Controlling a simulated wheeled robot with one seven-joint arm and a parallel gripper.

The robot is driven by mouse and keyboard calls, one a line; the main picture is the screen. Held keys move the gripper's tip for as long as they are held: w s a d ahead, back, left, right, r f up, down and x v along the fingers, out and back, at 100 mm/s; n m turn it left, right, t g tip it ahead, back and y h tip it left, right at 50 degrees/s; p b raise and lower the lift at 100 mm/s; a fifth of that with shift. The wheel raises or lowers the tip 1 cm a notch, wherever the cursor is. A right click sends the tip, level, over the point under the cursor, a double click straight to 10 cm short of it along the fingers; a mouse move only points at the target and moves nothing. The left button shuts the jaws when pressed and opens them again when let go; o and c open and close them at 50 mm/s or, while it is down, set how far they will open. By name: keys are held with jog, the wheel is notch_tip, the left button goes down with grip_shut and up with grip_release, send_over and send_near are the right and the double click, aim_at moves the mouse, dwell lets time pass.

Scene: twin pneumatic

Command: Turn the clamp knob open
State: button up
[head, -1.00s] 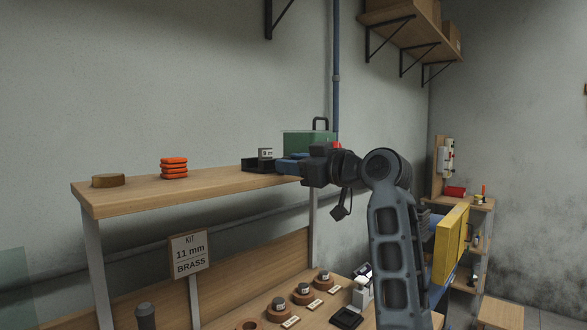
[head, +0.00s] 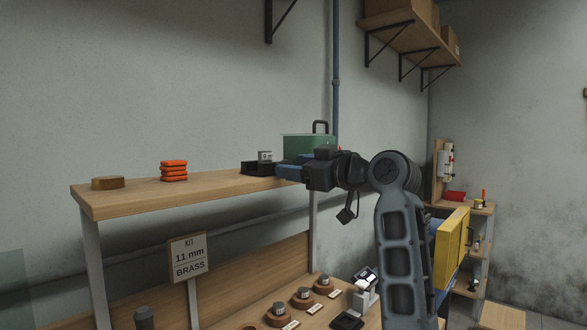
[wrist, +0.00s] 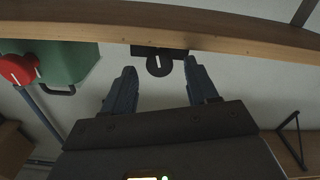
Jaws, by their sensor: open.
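A red round knob (wrist: 18,70) with a white mark shows at the left edge of the wrist view, beside a green case (wrist: 66,62). I cannot tell for certain whether it is the clamp knob. My gripper (wrist: 160,66) is open, and nothing is held between its blue-grey fingers. A black part with a round disc (wrist: 159,66) shows beyond the gap between the fingertips, against the shelf edge. In the head view my gripper (head: 290,166) is at the right end of the upper shelf, in front of the green case (head: 306,144).
The upper shelf (head: 140,198) also bears a round wooden piece (head: 108,183), stacked orange pieces (head: 174,171) and a black tray (head: 255,169). Below are a sign (head: 188,258) and several labelled round holders. A yellow panel (head: 451,246) stands right of my arm.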

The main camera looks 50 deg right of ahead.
jog(key=s+b, duration=0.1)
jog(key=s, duration=0.5)
jog(key=shift+s, duration=0.25)
jog(key=shift+d+b, duration=0.2)
jog(key=shift+b, duration=0.3)
jog(key=w+m+b, duration=0.2)
jog(key=w+m, duration=0.1)
jog(key=w, duration=0.5)
jog(key=shift+w+a, duration=0.2)
jog(key=shift+w, duration=0.1)
